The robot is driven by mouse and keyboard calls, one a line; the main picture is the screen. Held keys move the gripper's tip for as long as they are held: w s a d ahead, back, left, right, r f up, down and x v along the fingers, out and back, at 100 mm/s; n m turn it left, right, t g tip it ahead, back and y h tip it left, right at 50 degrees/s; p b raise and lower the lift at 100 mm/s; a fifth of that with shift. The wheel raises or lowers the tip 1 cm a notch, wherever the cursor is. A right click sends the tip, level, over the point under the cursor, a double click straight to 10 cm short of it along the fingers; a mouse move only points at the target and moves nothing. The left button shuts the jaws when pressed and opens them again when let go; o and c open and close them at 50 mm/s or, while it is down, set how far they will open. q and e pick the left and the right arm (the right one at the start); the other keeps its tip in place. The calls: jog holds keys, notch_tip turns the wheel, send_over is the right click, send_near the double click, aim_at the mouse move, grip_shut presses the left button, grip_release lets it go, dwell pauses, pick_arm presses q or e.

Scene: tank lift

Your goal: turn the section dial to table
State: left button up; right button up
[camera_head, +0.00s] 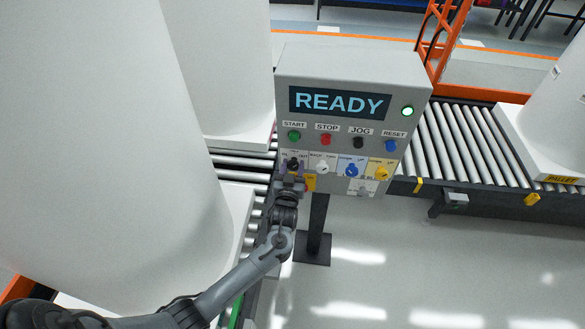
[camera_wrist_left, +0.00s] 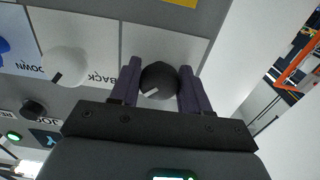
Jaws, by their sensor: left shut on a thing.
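The control panel (camera_head: 349,72) stands upright on a post, and its screen (camera_head: 339,103) reads READY. Its lower row holds a black dial (camera_head: 293,164), a white dial (camera_head: 322,167), a blue dial (camera_head: 351,171) and a yellow dial (camera_head: 381,173). My left gripper (camera_head: 290,176) is at the leftmost, black dial. In the left wrist view, its two purple fingers stand on either side of the black dial (camera_wrist_left: 159,80), shut on it. The dial's white mark points to the lower left there. The black dial's label is mostly hidden, so I cannot read its positions. My right gripper is out of view.
Above the dials are a green start button (camera_head: 294,135), a red stop button (camera_head: 326,139), a black jog button (camera_head: 358,143) and a blue reset button (camera_head: 390,146). Large white tanks (camera_head: 100,140) and roller conveyors (camera_head: 464,140) flank the panel. The floor at front right is clear.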

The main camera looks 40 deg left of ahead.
pick_arm(q)
jog(key=n, duration=0.3)
jog(key=shift+d+f+n, duration=0.1)
jog(key=shift+n, duration=0.3)
jog(key=n+b, duration=0.1)
jog(key=n, duration=0.3)
jog(key=shift+n, duration=0.3)
jog(key=o, duration=1)
jog(key=shift+w, duration=0.1)
